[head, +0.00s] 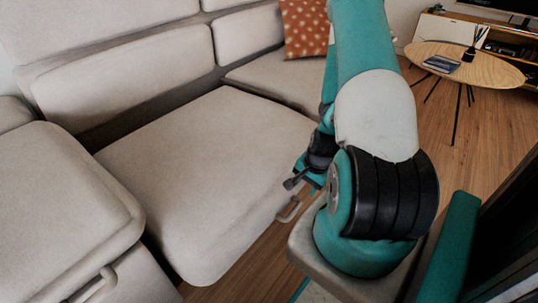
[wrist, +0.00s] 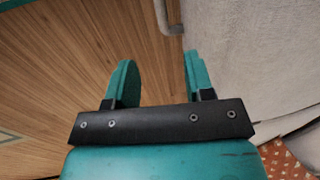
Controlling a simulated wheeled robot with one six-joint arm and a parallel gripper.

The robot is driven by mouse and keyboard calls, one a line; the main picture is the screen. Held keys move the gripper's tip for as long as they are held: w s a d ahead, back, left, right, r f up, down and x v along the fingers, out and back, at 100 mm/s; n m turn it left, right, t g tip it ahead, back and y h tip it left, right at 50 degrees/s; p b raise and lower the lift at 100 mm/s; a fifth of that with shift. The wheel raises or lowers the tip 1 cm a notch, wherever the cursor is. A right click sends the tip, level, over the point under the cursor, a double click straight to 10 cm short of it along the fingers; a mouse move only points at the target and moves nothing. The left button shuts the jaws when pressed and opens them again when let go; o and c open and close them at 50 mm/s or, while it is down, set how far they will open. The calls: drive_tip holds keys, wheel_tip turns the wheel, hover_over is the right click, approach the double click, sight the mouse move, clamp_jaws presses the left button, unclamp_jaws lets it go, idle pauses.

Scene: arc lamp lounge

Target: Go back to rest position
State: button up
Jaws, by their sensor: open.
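My gripper (wrist: 158,78) shows in the wrist view with its two teal fingers spread apart and nothing between them. It hangs over the wooden floor (wrist: 60,80), with the sofa side (wrist: 265,70) to its right. In the head view my teal and white arm stands right of centre, in front of the beige sofa (head: 210,160). My arm hides part of the sofa's right end. The gripper's fingertips cannot be made out clearly in the head view.
A curved metal handle (wrist: 168,16) is just beyond the fingers. An orange patterned cushion (head: 306,27) is on the sofa. A round wooden table (head: 490,72) with a dark book (head: 441,64) and a reed diffuser (head: 472,48) stands at upper right. Floor (head: 440,120) is clear between.

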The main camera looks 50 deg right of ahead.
drive_tip(key=w+a+r+n, duration=0.1)
drive_tip(key=w+a+r, duration=0.1)
drive_tip(key=w+a+r+n, duration=0.1)
drive_tip(key=w+r+n, duration=0.1)
drive_tip(key=w+r, duration=0.1)
drive_tip(key=w+a+r+n+y, duration=0.1)
drive_tip(key=w+a+r, duration=0.1)
drive_tip(key=r, duration=0.1)
drive_tip(key=shift+w+a+t, duration=0.25)
drive_tip(key=shift+a+t, duration=0.05)
drive_tip(key=shift+a, duration=0.05)
drive_tip(key=w+a+r+n+y, duration=0.25)
drive_tip(key=a+r+n, duration=0.55)
drive_tip(key=a+r, duration=0.6)
drive_tip(key=s+a+r+n+g, duration=0.3)
drive_tip(key=s+a+r+n, duration=0.9)
drive_tip(key=s+a, duration=0.3)
wheel_tip(320, 180, up, 30)
drive_tip(key=w+p, duration=0.1)
drive_tip(key=p, duration=2.9)
drive_tip(key=shift+w+a+f, duration=0.15)
drive_tip(key=shift+a+f, duration=0.05)
drive_tip(key=shift+a, duration=0.1)
drive_tip(key=shift+y, duration=0.25)
